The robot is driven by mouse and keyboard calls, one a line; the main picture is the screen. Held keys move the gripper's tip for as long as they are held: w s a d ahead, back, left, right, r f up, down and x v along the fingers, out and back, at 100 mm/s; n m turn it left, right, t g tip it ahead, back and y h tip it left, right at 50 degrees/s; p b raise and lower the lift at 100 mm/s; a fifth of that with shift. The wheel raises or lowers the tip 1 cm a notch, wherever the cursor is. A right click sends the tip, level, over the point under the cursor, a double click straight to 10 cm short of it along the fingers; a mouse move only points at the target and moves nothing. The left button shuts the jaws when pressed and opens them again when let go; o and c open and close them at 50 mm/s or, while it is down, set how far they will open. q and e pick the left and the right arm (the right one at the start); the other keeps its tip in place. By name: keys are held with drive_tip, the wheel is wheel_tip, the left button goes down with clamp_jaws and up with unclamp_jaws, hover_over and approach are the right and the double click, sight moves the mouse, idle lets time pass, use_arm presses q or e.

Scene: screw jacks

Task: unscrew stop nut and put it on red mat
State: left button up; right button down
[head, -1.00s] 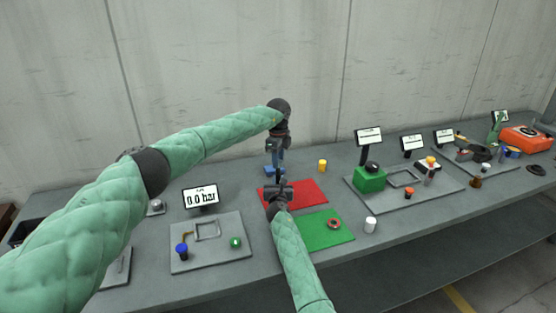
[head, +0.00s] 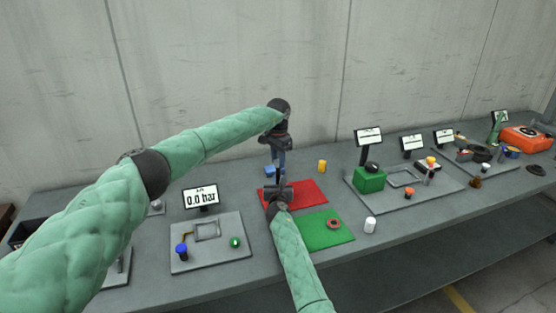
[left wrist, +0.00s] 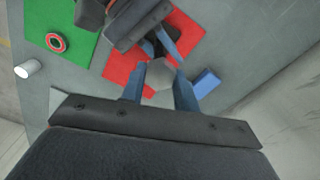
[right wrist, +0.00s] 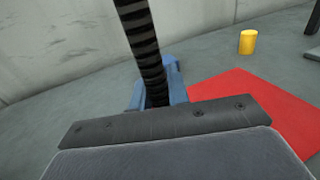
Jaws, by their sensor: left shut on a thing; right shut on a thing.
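A grey hexagonal piece (left wrist: 160,78), which looks like the stop nut, sits between the blue fingers of my left gripper (left wrist: 159,88), shut on it. In the head view my left gripper (head: 280,164) points down from above, over the back left of the red mat (head: 312,190). My right gripper (head: 280,188) is below it, reaching in from the front. In the right wrist view a black threaded screw (right wrist: 143,40) rises where the right gripper closes; it looks shut on the jack there. The jack's lower part is mostly hidden.
A green mat (head: 325,242) with a red ring (head: 334,223) lies in front of the red mat. A blue block (left wrist: 207,82), a yellow cylinder (head: 322,166) and a white cylinder (head: 370,225) stand nearby. Grey trays with gauges and parts flank the mats. Much of the red mat is bare.

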use_arm(q)
drive_tip(key=shift+r, duration=0.1)
drive_tip(key=o, duration=1.1)
